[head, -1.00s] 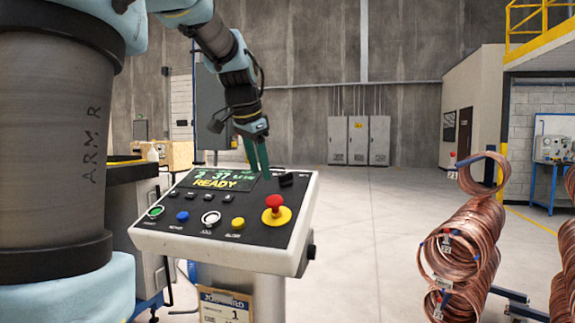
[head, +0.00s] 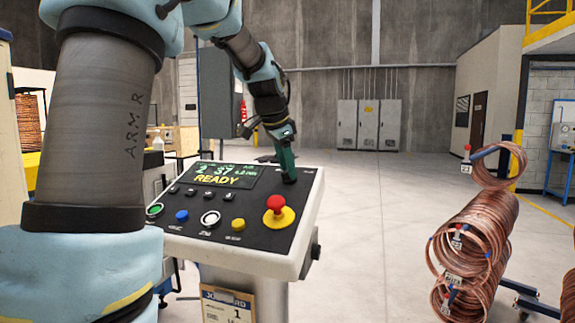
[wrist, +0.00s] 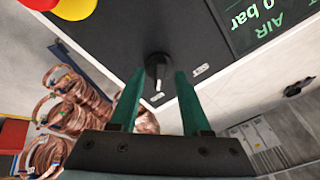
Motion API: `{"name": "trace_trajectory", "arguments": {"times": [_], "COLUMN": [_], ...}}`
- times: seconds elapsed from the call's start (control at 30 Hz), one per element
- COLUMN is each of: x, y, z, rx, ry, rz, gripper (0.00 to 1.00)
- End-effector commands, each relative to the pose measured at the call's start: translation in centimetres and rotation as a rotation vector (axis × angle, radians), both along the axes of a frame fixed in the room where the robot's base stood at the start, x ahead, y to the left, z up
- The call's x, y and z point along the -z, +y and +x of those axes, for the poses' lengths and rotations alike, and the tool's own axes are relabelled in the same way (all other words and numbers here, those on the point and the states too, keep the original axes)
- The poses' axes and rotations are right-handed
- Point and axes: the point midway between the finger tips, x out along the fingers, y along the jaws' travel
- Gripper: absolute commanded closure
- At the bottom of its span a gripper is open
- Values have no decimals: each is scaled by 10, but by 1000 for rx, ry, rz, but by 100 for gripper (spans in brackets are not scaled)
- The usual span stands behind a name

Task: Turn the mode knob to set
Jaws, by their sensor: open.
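The mode knob (wrist: 157,66) is black and stands on the dark panel face in the wrist view, with a pale pointer mark toward the bottom of the picture. My gripper (wrist: 160,74) has two green fingers, one on each side of the knob and apart, with gaps visible. In the head view my gripper (head: 288,176) reaches down to the upper right corner of the control panel (head: 283,262) and covers most of the knob. The lit screen (head: 222,176) reads READY. I cannot tell whether either finger touches the knob.
A red mushroom button on a yellow base (head: 275,210) sits nearer on the panel, below the gripper. White (head: 210,218), yellow (head: 238,224), blue (head: 182,216) and green (head: 155,210) buttons line the front. Copper coils (head: 470,240) stand at right; the floor between is clear.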

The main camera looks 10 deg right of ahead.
Motion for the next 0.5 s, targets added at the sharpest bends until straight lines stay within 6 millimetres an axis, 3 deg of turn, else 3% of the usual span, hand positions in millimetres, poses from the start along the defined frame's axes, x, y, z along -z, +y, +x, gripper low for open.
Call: {"name": "trace_trajectory", "arguments": {"times": [0.37, 0.5], "x": [8, 8], "y": [-2, -2], "z": [3, 3], "rx": [0, 0], "ry": [0, 0], "rz": [0, 0], "gripper": [52, 65]}}
